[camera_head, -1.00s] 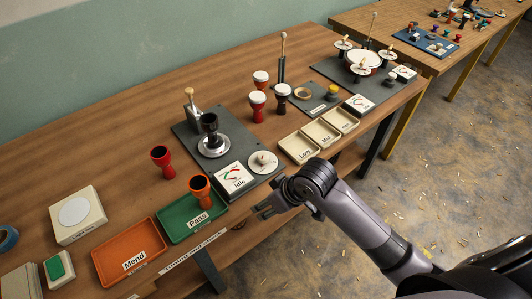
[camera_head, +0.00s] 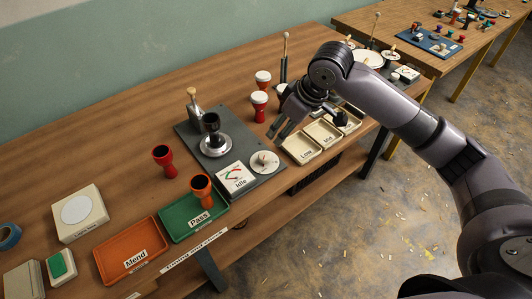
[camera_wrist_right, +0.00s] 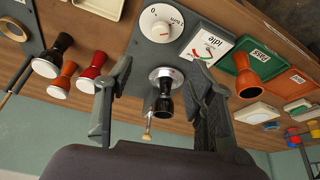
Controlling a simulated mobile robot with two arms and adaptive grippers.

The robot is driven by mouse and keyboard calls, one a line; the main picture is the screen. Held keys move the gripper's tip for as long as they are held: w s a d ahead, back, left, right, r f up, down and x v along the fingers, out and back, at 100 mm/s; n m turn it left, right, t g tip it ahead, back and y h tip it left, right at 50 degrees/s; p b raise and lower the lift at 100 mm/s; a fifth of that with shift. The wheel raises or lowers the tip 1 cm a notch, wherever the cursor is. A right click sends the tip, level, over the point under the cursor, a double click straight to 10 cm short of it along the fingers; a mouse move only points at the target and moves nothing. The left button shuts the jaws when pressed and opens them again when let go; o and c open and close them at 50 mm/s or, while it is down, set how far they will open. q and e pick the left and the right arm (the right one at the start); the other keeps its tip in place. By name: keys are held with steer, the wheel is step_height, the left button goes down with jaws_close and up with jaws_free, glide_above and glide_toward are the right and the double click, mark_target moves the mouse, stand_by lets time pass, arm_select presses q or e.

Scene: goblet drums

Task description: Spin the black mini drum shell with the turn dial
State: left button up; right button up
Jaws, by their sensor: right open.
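The black mini drum shell (camera_head: 211,125) stands upright on the round silver platter (camera_head: 215,148) of a dark grey test unit; it also shows in the right wrist view (camera_wrist_right: 165,107). My right gripper (camera_head: 279,130) is open and empty, above the bench to the right of the unit. The wrist view shows its fingers (camera_wrist_right: 160,72) spread. My left gripper is not in view.
Red drums (camera_head: 259,102) stand behind my right gripper. Cream trays (camera_head: 302,147) lie to its right, partly under my arm. A green Pass tray (camera_head: 182,222), with an orange shell (camera_head: 201,187), and an orange Mend tray (camera_head: 130,252) lie at front left.

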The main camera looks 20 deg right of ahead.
mark_target(265, 156)
steer(key=x, duration=1.6)
steer(key=shift+f+p, duration=0.15)
steer(key=shift+p, duration=0.25)
steer(key=shift+c, duration=0.4)
steer(key=c, duration=1)
